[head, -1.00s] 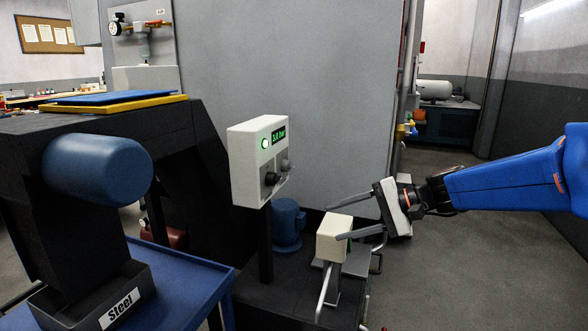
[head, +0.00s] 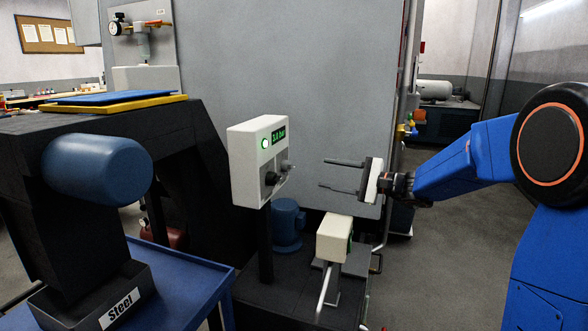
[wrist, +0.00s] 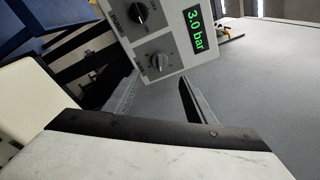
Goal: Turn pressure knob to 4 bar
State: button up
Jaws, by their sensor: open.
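The control box (head: 245,160) is off-white, with a green-lit button (head: 265,143) and a small display (head: 279,133). In the wrist view the display (wrist: 196,29) reads 3.0 bar in green. Two knobs sit on its face, a black one (head: 271,178) and a grey one (head: 286,167).
A blue motor-like cylinder (head: 288,223) stands behind the box's post. A blue cart with a bin marked Steel (head: 118,307) is at front left. Floor at right is clear.

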aim_at(292, 167)
jog(key=x, duration=1.3)
jog(key=shift+d, duration=0.1)
jog(key=c, duration=1)
